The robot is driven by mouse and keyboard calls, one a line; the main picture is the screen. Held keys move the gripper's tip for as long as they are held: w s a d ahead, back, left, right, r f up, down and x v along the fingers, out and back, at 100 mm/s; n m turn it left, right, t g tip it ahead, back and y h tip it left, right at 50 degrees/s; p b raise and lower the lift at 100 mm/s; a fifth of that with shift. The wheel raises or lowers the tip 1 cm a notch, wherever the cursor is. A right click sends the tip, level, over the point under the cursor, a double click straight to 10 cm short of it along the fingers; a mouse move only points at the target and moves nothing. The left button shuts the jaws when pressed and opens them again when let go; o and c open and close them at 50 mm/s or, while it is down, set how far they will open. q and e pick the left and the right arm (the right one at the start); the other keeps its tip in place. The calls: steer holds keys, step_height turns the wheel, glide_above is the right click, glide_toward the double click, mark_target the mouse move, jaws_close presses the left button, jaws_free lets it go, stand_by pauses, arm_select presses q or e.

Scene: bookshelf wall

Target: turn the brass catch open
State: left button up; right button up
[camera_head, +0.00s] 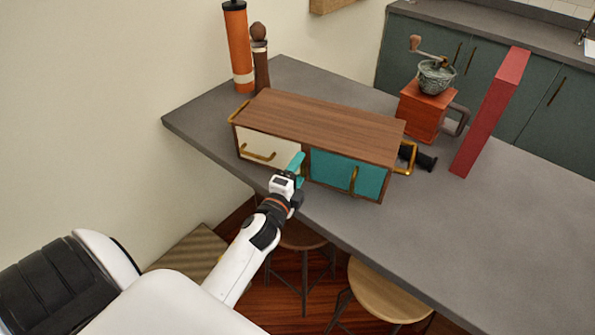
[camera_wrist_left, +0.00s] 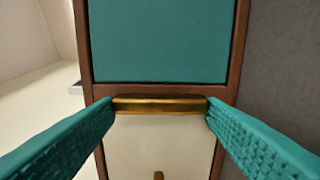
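A wooden cabinet (camera_head: 320,125) with a cream door (camera_head: 265,148) and a teal door (camera_head: 335,172) stands on the grey table. In the left wrist view, a brass bar, apparently the catch (camera_wrist_left: 160,104), lies across the picture at the border of the cream front (camera_wrist_left: 160,140) and the teal front (camera_wrist_left: 160,40). My left gripper (camera_head: 297,165) is at the cabinet front between the doors and hides the catch in the head view. Its teal fingers (camera_wrist_left: 160,112) are open, one near each end of the bar. I cannot tell whether they touch it. My right gripper is not in view.
Brass handles (camera_head: 258,155) (camera_head: 354,180) stick out from the doors, and another (camera_head: 410,158) from the right end. A black object (camera_head: 425,160), a red grinder (camera_head: 425,110) and a red upright block (camera_head: 490,112) stand to the right. An orange cylinder (camera_head: 238,50) stands behind. Stools (camera_head: 385,290) are below.

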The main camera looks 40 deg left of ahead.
arm_select(q)
steer(key=o, duration=0.4)
steer(key=shift+o, duration=0.2)
steer(key=s+d+b, duration=0.2)
steer(key=s+b, duration=0.1)
steer(key=s, duration=0.9)
steer(key=shift+d, duration=0.15)
steer(key=shift+w, duration=0.1)
steer(key=s+d+f+n+g+h, duration=0.1)
steer(key=s+d+f+n+g, duration=0.15)
steer(key=f, duration=0.85)
steer(key=s+d+f+n+g+h, duration=0.1)
steer(key=s+f+n+g, duration=0.15)
steer(key=f, duration=0.85)
steer(key=s+d+f+n+g+h, duration=0.1)
steer(key=d+f+g, duration=0.15)
steer(key=f, duration=0.85)
steer(key=s+f+n+g, duration=0.3)
steer(key=s+f+g, duration=0.1)
steer(key=s+f, duration=0.6)
steer(key=s+d+f+n+g, duration=0.1)
steer(key=s+f+n+g, duration=0.3)
steer(key=s+f, duration=0.6)
steer(key=s+g, duration=0.1)
steer(key=s, duration=0.5)
steer(key=shift+s, duration=0.15)
